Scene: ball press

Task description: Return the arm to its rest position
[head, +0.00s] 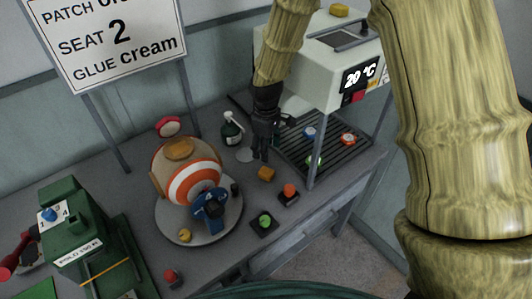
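My bamboo-patterned arm fills the right side of the head view and also reaches down from the top middle. My dark gripper (262,150) points down over the grey table, between a dark green bottle and the white machine. The fingers are small and dark, so I cannot tell whether they are open or shut. I see nothing clearly held in them. A pale round disc lies on the table just left of the fingertips.
An orange-and-white ball (194,184) with a blue part rests on a round grey plate (220,229). The bottle (232,130) stands close left of my gripper. The white machine (318,75) shows 20 °C above a slatted rack. A green machine (77,228) stands left.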

